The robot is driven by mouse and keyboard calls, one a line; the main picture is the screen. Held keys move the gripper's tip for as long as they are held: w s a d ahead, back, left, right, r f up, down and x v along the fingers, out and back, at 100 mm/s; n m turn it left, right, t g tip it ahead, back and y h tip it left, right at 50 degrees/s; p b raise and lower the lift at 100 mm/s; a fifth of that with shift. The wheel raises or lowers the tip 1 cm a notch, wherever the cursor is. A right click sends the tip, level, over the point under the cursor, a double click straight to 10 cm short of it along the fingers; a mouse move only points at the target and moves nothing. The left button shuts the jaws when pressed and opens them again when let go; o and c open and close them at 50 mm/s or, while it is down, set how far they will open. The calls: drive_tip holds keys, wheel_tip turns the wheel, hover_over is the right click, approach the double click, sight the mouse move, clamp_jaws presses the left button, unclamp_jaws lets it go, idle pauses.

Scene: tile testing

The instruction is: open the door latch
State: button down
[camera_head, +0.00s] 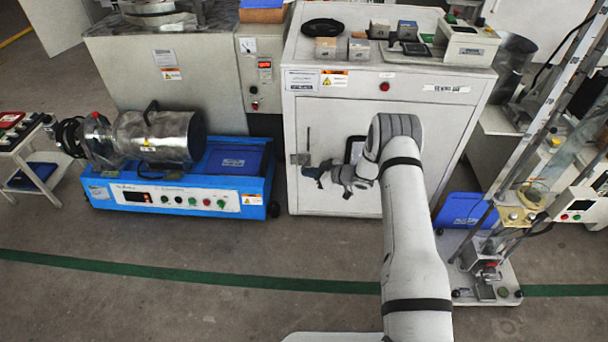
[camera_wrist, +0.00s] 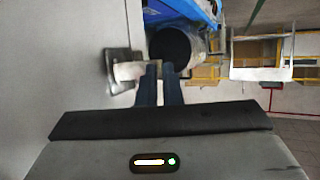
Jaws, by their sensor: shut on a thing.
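The white cabinet (camera_head: 330,115) stands in the middle of the head view. Its metal door latch (camera_head: 303,159) is on the left part of the front. My gripper (camera_head: 313,173) is at the latch, reaching in from the right. In the wrist view the latch (camera_wrist: 121,70) shows as a metal plate on the pale door face (camera_wrist: 60,50), with a light handle sticking out to the right. My gripper's two dark fingers (camera_wrist: 160,72) are close together and shut on that handle. The fingertips hide part of the handle. The door looks closed.
A blue machine with a metal cylinder (camera_head: 160,135) stands left of the cabinet. A tall test stand (camera_head: 490,250) is on the right. Small blocks and instruments (camera_head: 350,45) lie on the cabinet top. The floor (camera_head: 170,245) in front is clear, crossed by a green line.

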drive_tip(key=shift+w+d+n+g+y+b, duration=0.25)
drive_tip(key=shift+d+n+g+y+b, duration=0.3)
drive_tip(key=shift+n+g, duration=0.5)
drive_tip(key=shift+r, duration=0.1)
drive_tip(key=c, duration=1.6)
unclamp_jaws()
drive_tip(key=p+v, duration=0.2)
drive_tip(key=v, duration=0.6)
drive_tip(key=shift+w, duration=0.1)
